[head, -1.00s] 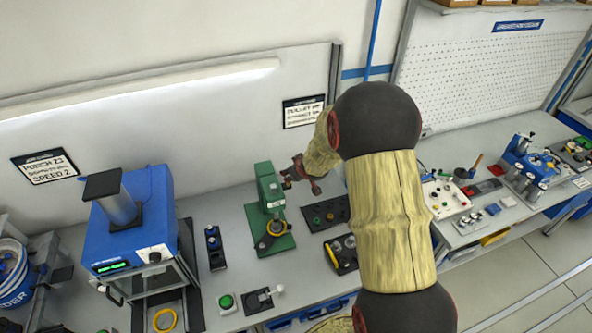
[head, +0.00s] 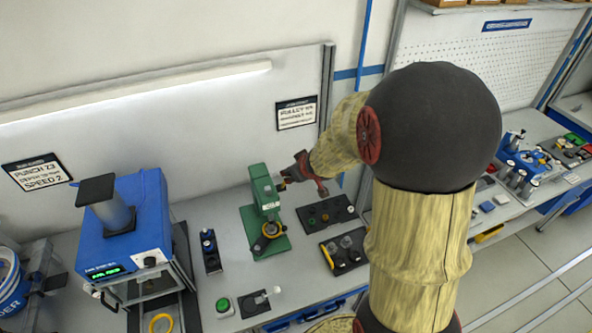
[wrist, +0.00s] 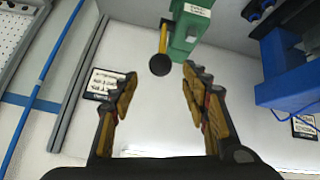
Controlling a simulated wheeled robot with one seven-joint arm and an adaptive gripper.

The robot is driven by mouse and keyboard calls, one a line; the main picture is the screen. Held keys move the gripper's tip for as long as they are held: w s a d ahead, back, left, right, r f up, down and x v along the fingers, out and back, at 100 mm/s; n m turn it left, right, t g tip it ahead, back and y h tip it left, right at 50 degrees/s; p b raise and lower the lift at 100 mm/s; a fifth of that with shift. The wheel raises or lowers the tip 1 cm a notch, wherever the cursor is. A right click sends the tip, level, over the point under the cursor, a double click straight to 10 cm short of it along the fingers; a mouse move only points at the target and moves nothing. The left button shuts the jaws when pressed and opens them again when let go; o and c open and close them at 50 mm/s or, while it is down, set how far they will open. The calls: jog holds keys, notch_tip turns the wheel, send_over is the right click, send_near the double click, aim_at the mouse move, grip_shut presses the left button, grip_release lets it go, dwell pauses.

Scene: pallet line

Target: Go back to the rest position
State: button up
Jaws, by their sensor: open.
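My arm reaches over the bench from the right in the head view. My gripper (head: 308,176) is at its end, beside the upper part of the green press (head: 265,208). In the wrist view my gripper (wrist: 160,95) has its two fingers spread wide with nothing between them. The green press (wrist: 188,28) shows there at the top, with its yellow lever and black ball knob (wrist: 160,65) beyond the fingertips. The knob looks apart from both fingers.
A blue punch machine (head: 130,235) stands left of the press. Black trays (head: 327,213) with small parts lie right of it. A green button box (head: 223,306) sits near the front edge. A wall sign (head: 297,113) hangs behind.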

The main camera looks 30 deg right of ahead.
dwell(0.4)
jog(key=s+f+m+g+h+b, duration=0.1)
jog(key=s+f+g+b, duration=0.15)
jog(key=s, duration=0.55)
jog(key=s+f+m+g+h+b, duration=0.1)
jog(key=s+f+g+b, duration=0.15)
jog(key=s, duration=0.55)
jog(key=s+a+f+t+y+b, duration=0.1)
jog(key=s+a+f+b, duration=0.4)
jog(key=a+b, duration=0.5)
jog(key=s+a+f+n+t+y+b, duration=0.1)
jog(key=s+a+f+y+b, duration=0.2)
jog(key=a+b, duration=0.8)
notch_tip(320, 180, down, 2)
jog(key=s+b, duration=0.2)
jog(key=b, duration=0.3)
jog(key=shift+s+f+n+b, duration=0.2)
jog(key=shift+n+b, duration=0.1)
jog(key=shift+c, duration=0.3)
